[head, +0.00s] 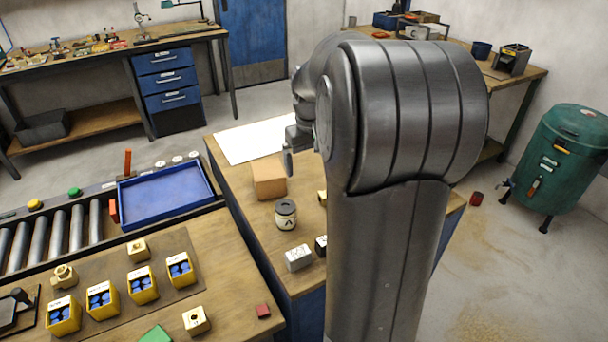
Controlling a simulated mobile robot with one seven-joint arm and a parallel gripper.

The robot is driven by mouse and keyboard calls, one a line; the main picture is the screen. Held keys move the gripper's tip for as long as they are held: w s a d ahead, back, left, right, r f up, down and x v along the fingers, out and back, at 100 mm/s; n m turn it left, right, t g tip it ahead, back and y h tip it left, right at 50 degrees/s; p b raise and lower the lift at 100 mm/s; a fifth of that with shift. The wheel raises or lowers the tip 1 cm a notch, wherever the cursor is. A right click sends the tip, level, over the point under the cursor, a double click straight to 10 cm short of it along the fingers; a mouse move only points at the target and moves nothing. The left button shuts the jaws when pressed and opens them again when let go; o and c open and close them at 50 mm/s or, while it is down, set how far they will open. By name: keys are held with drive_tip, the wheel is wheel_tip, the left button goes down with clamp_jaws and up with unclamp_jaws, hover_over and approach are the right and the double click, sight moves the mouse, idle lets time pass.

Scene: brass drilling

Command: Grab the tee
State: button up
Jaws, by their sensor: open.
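A small brass fitting (64,276) with rounded stubs, which looks like the tee, sits at the left of the front wooden bench, behind a yellow bin. Two squarer brass blocks also lie on this bench: one block (138,250) behind the yellow bins and one block (196,321) near the front. Another brass-coloured piece (322,197) is partly hidden by my arm. My gripper (289,163) is over the second bench, near a cardboard box, and far to the right of the fitting. It is open; I see nothing in it. My arm hides much of the right side.
Several yellow bins with blue contents (142,287) stand in a row on the mat. A blue tray (168,194) lies by the roller conveyor (58,240). A cardboard box (269,180), a labelled can (286,214) and a silver block (298,258) stand on the second bench.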

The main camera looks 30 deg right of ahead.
drive_tip(key=shift+g+y, duration=0.3)
drive_tip(key=shift+g, duration=0.2)
drive_tip(key=w+d+f, duration=0.1)
drive_tip(key=d+f, duration=0.1)
drive_tip(key=w+d+f, duration=0.1)
drive_tip(key=d+f, duration=0.1)
drive_tip(key=d, duration=0.1)
drive_tip(key=w+d+f, duration=0.1)
drive_tip(key=d+f, duration=0.1)
drive_tip(key=d, duration=0.1)
wheel_tip(320, 180, down, 5)
drive_tip(key=shift+d+f, duration=0.25)
drive_tip(key=shift+f, duration=1.25)
drive_tip(key=shift+d+f, duration=0.15)
drive_tip(key=shift+f, duration=1.2)
drive_tip(key=shift+c, duration=0.3)
drive_tip(key=shift+r, duration=0.1)
drive_tip(key=c, duration=1.4)
